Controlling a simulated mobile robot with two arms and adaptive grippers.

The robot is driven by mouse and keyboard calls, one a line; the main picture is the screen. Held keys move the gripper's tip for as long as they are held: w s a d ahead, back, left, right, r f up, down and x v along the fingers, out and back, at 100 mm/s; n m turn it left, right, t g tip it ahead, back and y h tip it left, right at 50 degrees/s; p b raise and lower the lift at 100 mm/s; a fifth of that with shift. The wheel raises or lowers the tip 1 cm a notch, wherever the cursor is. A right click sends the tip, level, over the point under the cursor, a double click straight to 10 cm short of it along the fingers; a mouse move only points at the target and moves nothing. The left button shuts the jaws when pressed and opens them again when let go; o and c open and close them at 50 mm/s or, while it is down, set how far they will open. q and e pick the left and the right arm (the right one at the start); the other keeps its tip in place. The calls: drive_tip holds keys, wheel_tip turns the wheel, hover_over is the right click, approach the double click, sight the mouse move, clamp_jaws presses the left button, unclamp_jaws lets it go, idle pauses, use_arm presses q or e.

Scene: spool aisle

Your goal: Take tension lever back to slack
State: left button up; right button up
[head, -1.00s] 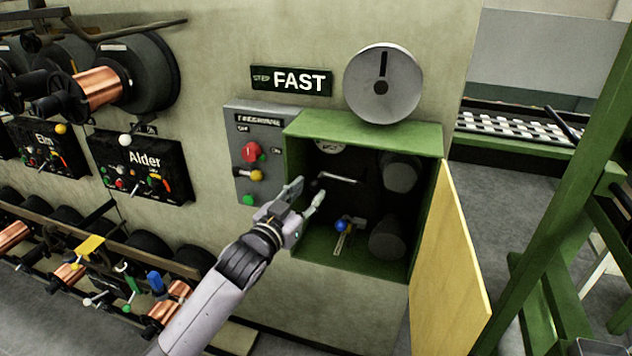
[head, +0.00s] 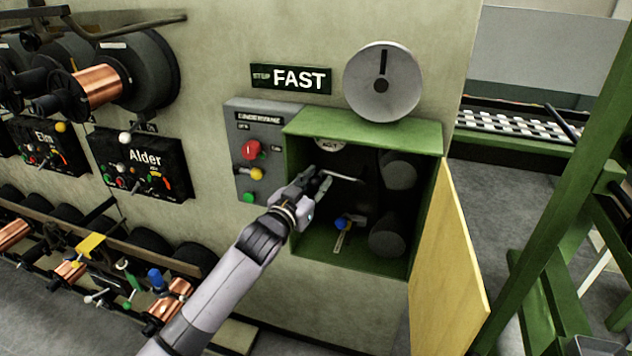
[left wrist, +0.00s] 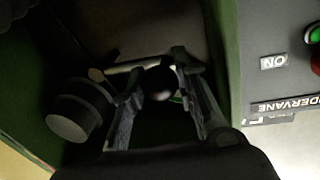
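Inside the open green box (head: 365,133) a lever with a pale metal rod (head: 342,177) reaches across the upper part. In the left wrist view its rod (left wrist: 125,67) runs close to a dark round knob (left wrist: 157,86). My left gripper (head: 321,179) is at the rod's left end, inside the box mouth. In the left wrist view the left gripper's fingers (left wrist: 160,88) are apart, on either side of the knob; contact is not clear. A second lever with a blue knob (head: 341,223) sits lower in the box. No label names the tension lever. My right gripper is not in view.
The yellow door (head: 448,255) hangs open at the box's right. Dark rollers (head: 398,170) fill the box's right side. A grey panel (head: 242,170) with red, yellow and green controls is just left. A grey disc (head: 382,82) stands above. A green post (head: 567,180) rises farther right.

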use_arm(q)
clamp_jaws()
drive_tip(key=shift+f, duration=0.15)
drive_tip(key=shift+s+d+f+n+t+b, duration=0.15)
drive_tip(key=shift+f+n+b, duration=0.3)
drive_tip(key=shift+f+n, duration=0.65)
drive_tip(key=shift+d+f+n+t+b, duration=0.3)
drive_tip(key=shift+f+n+b, duration=0.35)
drive_tip(key=shift+n, duration=0.85)
drive_tip(key=shift+s+d+f+n+t+b, duration=0.1)
drive_tip(key=shift+d+f+n+t+b, duration=0.15)
drive_tip(key=shift+f+n, duration=0.9)
drive_tip(key=shift+r, duration=0.15)
drive_tip(key=shift+o, duration=2.3)
unclamp_jaws()
